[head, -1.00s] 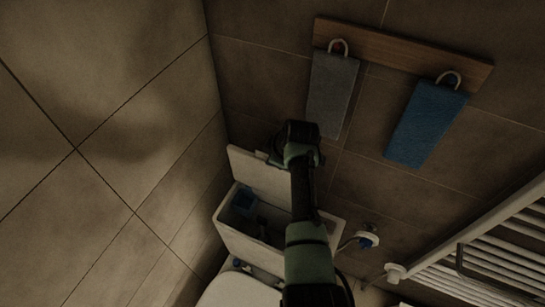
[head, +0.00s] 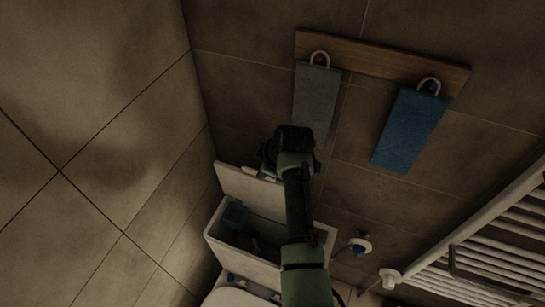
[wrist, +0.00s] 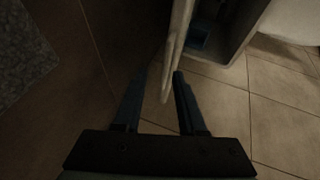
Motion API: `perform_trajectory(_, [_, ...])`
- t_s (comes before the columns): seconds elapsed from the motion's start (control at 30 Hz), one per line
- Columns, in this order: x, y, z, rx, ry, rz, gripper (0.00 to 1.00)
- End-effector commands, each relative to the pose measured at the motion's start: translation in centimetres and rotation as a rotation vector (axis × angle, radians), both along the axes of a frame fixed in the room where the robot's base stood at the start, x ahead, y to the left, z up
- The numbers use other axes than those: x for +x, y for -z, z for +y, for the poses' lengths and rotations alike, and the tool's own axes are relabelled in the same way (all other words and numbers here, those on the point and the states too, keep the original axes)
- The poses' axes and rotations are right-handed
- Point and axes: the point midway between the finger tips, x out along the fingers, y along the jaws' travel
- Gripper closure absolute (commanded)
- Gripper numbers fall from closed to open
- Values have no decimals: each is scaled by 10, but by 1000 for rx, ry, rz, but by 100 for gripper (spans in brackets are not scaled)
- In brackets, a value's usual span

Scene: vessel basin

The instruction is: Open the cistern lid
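The cistern (head: 275,262) stands open below the wall, with its inside and a blue part in it showing. Its pale lid (head: 240,185) is raised, standing up along the cistern's far side. My arm covers the lid's right part in the head view, and my gripper's fingers are hidden there. In the wrist view my gripper (wrist: 160,74) has its two fingers apart. The lid's edge (wrist: 176,45) reaches between them, closer to the right finger, with a gap on the left. The open cistern (wrist: 222,30) shows to the right of the lid.
A grey towel (head: 316,100) and a blue towel (head: 411,130) hang from a wooden rail (head: 385,62) above. A white towel radiator (head: 490,250) is at the right. A valve (head: 360,246) sits on the wall right of the cistern. A tiled side wall stands close on the left.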

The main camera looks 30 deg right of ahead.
Motion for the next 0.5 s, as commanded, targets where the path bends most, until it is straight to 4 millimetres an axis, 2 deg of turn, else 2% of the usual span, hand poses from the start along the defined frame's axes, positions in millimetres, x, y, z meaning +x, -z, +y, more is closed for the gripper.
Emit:
perform_trajectory(0.3, [-25,-47,-1,-3,2,-6,60])
perform_trajectory(0.5, [-38,-71,-1,-3,1,-7,60])
